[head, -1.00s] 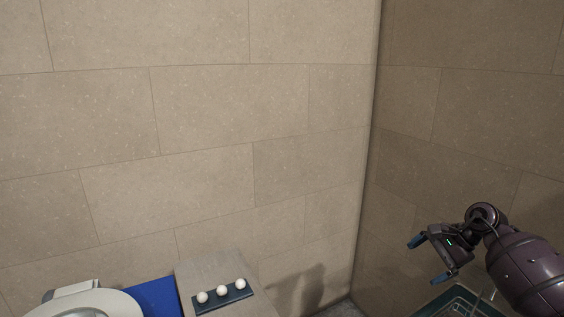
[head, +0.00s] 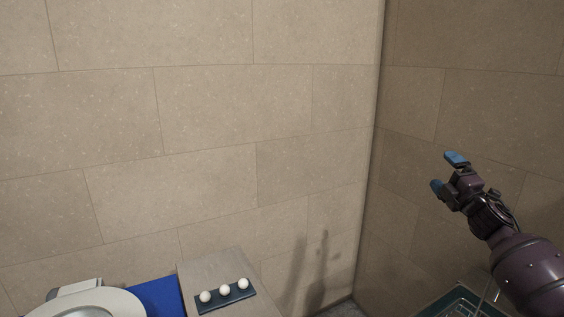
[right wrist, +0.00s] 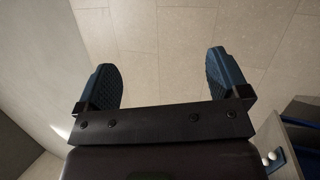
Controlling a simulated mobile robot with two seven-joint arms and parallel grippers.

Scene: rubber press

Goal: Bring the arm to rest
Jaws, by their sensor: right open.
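My right gripper (head: 447,174) is raised at the right of the head view, in front of the darker side wall. Its two blue-tipped fingers point up and to the left. In the right wrist view the fingers (right wrist: 164,82) stand apart with nothing between them, only the tiled surface behind. The gripper touches nothing that I can see. My left gripper does not show.
Three white balls (head: 225,290) sit on a dark strip on a grey surface (head: 215,267), beside a blue panel (head: 160,297) and a round white fixture (head: 85,306). A dark green basket (head: 462,300) stands below my right arm. The space around the gripper is clear.

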